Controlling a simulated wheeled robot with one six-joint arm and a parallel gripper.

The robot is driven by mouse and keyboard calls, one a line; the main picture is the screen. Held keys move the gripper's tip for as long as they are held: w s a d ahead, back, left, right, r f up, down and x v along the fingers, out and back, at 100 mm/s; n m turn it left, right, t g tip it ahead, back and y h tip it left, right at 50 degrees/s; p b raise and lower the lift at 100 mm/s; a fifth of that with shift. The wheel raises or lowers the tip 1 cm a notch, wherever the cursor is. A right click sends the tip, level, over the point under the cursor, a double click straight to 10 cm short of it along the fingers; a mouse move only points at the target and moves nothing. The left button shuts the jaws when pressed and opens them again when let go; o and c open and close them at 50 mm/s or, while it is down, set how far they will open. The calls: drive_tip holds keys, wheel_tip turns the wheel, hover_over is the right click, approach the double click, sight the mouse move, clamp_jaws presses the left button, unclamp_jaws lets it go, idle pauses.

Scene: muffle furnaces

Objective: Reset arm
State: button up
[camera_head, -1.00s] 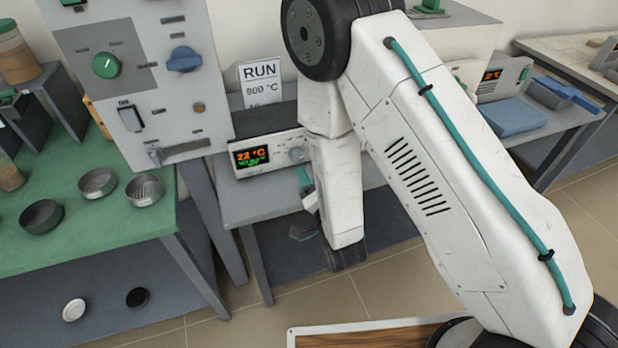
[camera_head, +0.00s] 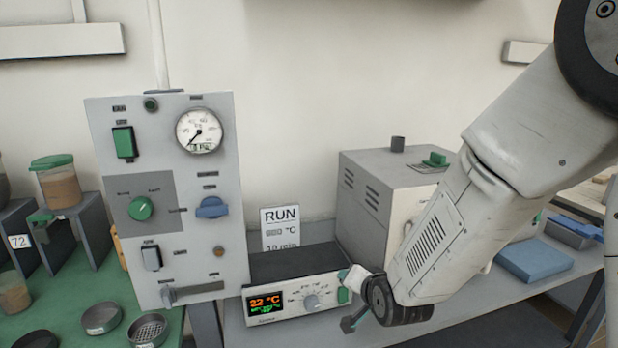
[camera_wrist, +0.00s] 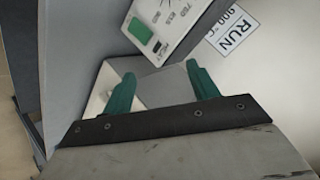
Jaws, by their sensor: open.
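My white arm comes in from the right in the head view. My gripper's two green fingers stand apart with nothing between them in the wrist view (camera_wrist: 160,88). In the head view the gripper is mostly hidden behind my wrist, close to the right end of the furnace controller (camera_head: 300,300). The controller reads 22 °C in orange and has a grey dial and a green switch (camera_head: 344,287). In the wrist view a green switch (camera_wrist: 139,30) on a pale panel lies beyond the fingers. I cannot tell whether the gripper touches anything.
A grey control panel (camera_head: 215,255) with a gauge, knobs and switches stands left of the controller. A RUN card (camera_head: 280,228) is behind it. A grey furnace (camera_head: 375,200) stands behind my arm. A blue pad (camera_head: 533,262) lies at right; dishes and a sieve (camera_head: 148,330) at lower left.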

drive_tip(key=s+d+r+n+g+h, duration=0.1)
drive_tip(key=s+d+r, duration=0.4)
drive_tip(key=s, duration=0.5)
drive_tip(key=s+d+r+n+g, duration=0.2)
drive_tip(key=s+d+r+g, duration=0.3)
drive_tip(key=s, duration=0.6)
drive_tip(key=s+d+r+n+g+h, duration=0.1)
drive_tip(key=s+d+r, duration=0.4)
drive_tip(key=s, duration=0.5)
drive_tip(key=r+n+g, duration=0.1)
drive_tip(key=g, duration=0.1)
drive_tip(key=shift+s+d+r+n+g+h, duration=0.15)
drive_tip(key=shift+d+r+n+g+h, duration=0.15)
drive_tip(key=shift+g, duration=0.1)
drive_tip(key=shift+c, duration=0.3)
